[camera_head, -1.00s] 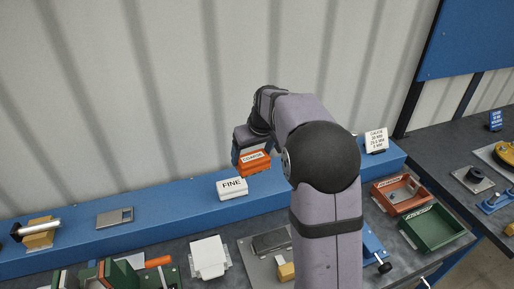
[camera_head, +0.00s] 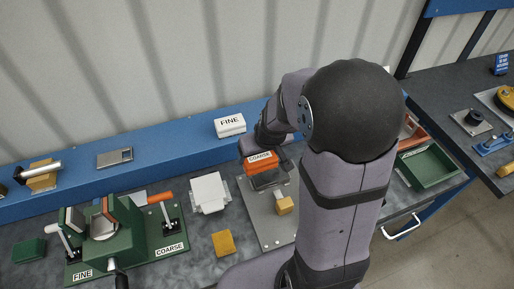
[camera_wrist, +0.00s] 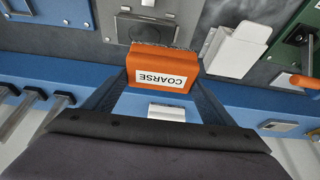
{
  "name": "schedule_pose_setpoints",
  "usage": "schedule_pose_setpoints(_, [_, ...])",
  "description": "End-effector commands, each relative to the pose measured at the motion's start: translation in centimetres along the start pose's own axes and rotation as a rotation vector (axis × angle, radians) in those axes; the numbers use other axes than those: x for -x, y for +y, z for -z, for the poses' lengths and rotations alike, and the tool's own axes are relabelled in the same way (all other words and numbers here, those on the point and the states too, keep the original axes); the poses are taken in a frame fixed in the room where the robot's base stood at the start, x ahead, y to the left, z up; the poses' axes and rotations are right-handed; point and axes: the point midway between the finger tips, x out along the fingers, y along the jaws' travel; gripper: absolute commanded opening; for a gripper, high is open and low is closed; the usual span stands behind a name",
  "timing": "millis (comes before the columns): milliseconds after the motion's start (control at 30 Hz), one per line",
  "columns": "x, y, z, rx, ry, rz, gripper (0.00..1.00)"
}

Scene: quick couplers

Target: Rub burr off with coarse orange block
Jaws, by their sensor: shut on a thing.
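The coarse orange block (camera_head: 262,158), labelled COARSE, is in my gripper (camera_head: 258,150). In the wrist view the orange block (camera_wrist: 163,65) sits between the two fingers of my gripper (camera_wrist: 162,84), its label upside down. It is in front of the blue shelf, near a dark flat plate (camera_head: 270,180) on a grey base plate (camera_head: 262,222). The dark plate also shows beyond the block in the wrist view (camera_wrist: 146,28). I cannot tell whether block and plate touch. No burr can be made out.
A green fixture (camera_head: 140,232) labelled FINE and COARSE, with upright levers, stands at lower left. A white stand (camera_head: 209,192) and a yellow block (camera_head: 222,243) lie between it and the base plate. A green tray (camera_head: 430,168) is at the right.

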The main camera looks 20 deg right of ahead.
Motion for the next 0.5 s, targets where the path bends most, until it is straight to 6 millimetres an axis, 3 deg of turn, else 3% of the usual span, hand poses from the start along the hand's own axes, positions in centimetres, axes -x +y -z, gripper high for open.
schedule_pose_setpoints(267, [-0.1, 0.1, 0.3, -0.012, -0.001, -0.005, 0.55])
schedule_pose_setpoints(500, [-1.5, 0.1, -0.3, -0.012, -0.001, -0.005, 0.55])
